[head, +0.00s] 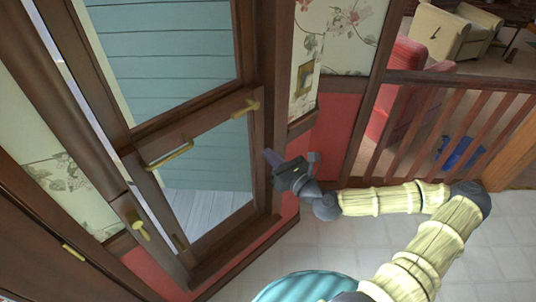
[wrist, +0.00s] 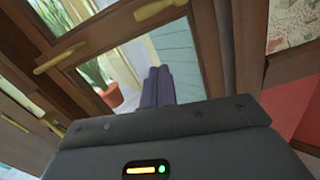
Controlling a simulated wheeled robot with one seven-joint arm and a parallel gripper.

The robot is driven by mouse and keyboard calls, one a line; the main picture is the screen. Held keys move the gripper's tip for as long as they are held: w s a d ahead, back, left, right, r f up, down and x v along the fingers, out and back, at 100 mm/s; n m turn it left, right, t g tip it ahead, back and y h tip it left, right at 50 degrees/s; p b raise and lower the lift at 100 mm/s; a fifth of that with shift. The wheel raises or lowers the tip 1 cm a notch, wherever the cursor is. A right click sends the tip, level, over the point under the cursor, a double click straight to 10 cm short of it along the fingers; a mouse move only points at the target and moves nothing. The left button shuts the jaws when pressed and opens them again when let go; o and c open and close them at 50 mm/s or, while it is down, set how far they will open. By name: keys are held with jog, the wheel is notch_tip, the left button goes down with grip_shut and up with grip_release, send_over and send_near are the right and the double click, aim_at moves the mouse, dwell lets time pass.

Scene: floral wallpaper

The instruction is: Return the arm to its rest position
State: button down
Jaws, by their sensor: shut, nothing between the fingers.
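My gripper (head: 270,157) is at the end of my outstretched arm, in front of the right side of a brown wood-framed glass door. In the wrist view its two dark fingers (wrist: 158,86) are together with nothing between them. The fingers point toward the door glass. I cannot tell from these views exactly how far the fingertips are from the door frame, but no contact is clear. My arm reaches in from the lower right of the head view, bent at the elbow.
The glass door (head: 186,130) has a brass bar handle (head: 169,155) and smaller brass handles (head: 245,109). A wooden railing (head: 455,120) stands at right, with a red armchair (head: 403,80) behind it. Pale tiled floor (head: 330,250) lies open below my arm. A potted plant (wrist: 110,94) shows through the glass.

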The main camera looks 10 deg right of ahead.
dwell(0.3)
jog(key=s+a+f+n+g, duration=0.5)
jog(key=a+f+n+g, duration=0.15)
jog(key=f+n, duration=0.2)
jog(key=s+d+f+n+g+h, duration=0.35)
jog(key=s+f+n+g, duration=0.2)
jog(key=n, duration=0.45)
jog(key=s+d+r+n+h, duration=0.2)
jog(key=d+r+n+h, duration=0.1)
jog(key=r+n, duration=0.3)
jog(key=s+d+r+n+h, duration=0.3)
jog(key=d+r+n, duration=0.3)
jog(key=r, duration=0.5)
jog(key=shift+s+d+g+h+p, duration=0.25)
jog(key=shift+s+g+h+p, duration=0.05)
jog(key=shift+h, duration=0.05)
jog(key=shift+r+n, duration=0.1)
jog(key=shift+n, duration=0.15)
